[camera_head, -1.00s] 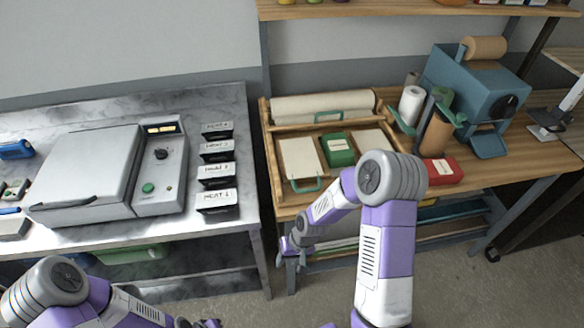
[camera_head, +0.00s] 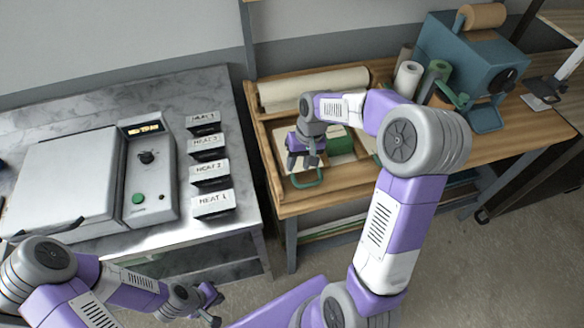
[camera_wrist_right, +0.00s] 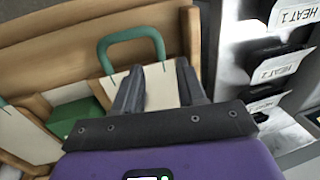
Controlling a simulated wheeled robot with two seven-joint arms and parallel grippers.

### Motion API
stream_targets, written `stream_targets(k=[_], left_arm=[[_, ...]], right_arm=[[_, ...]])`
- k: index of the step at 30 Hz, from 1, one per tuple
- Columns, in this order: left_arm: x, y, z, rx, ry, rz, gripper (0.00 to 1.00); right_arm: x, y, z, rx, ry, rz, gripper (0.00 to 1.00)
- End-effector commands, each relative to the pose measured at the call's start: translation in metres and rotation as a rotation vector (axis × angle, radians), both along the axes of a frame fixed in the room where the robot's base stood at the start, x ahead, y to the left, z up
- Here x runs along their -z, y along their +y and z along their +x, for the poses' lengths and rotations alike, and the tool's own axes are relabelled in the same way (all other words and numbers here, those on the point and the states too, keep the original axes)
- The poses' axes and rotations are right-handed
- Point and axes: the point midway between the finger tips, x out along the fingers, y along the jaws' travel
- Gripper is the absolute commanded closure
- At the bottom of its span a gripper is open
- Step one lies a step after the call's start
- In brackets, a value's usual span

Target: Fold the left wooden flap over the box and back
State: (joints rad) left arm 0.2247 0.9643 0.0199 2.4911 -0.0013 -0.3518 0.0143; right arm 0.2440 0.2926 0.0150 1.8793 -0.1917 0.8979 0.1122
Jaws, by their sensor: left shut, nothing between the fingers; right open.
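The left wooden flap (camera_head: 281,145) is a pale panel with a green handle (camera_head: 307,181) at its front edge. It lies flat in a wooden tray on the bench, partly hidden by my right gripper. The green box (camera_head: 341,141) lies just right of the flap, partly covered by my arm. My right gripper (camera_head: 303,163) is open above the flap, close to the handle. My left gripper (camera_head: 214,304) is shut and empty, low in front of the metal table.
A paper roll (camera_head: 314,86) lies along the tray's back. Black holders labelled HEAT (camera_head: 213,204) stand on the metal table (camera_head: 190,232) beside a grey press (camera_head: 62,183). A blue machine (camera_head: 468,65) and upright rolls stand to the right.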

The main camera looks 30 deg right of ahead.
Motion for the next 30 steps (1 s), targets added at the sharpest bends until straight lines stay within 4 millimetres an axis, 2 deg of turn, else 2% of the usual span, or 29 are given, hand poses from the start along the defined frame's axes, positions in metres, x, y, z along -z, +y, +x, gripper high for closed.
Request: stream_targets(k=[3,9,13,20,21,28,30], left_arm=[[0.005,0.0,0.0,0.0,0.0,0.0,1.0],[0.008,0.0,0.0,0.0,0.0,0.0,1.0],[0.009,0.0,0.0,0.0,0.0,0.0,1.0],[0.009,0.0,0.0,0.0,0.0,0.0,1.0],[0.009,0.0,0.0,0.0,0.0,0.0,1.0],[0.009,0.0,0.0,0.0,-0.001,0.0,1.0],[0.009,0.0,0.0,0.0,-0.001,0.0,1.0]], right_arm=[[0.023,0.004,0.0,-0.001,0.005,0.002,0.6],[0.047,0.009,0.002,0.001,0.002,0.001,0.6],[0.054,0.011,0.002,0.0,0.001,0.001,0.6],[0.055,0.011,0.003,0.0,0.0,0.001,0.6],[0.055,0.011,0.003,0.0,0.0,0.001,0.61],[0.054,0.011,0.003,0.0,-0.001,0.001,0.97],[0.054,0.011,0.003,0.0,-0.001,0.001,1.0]])
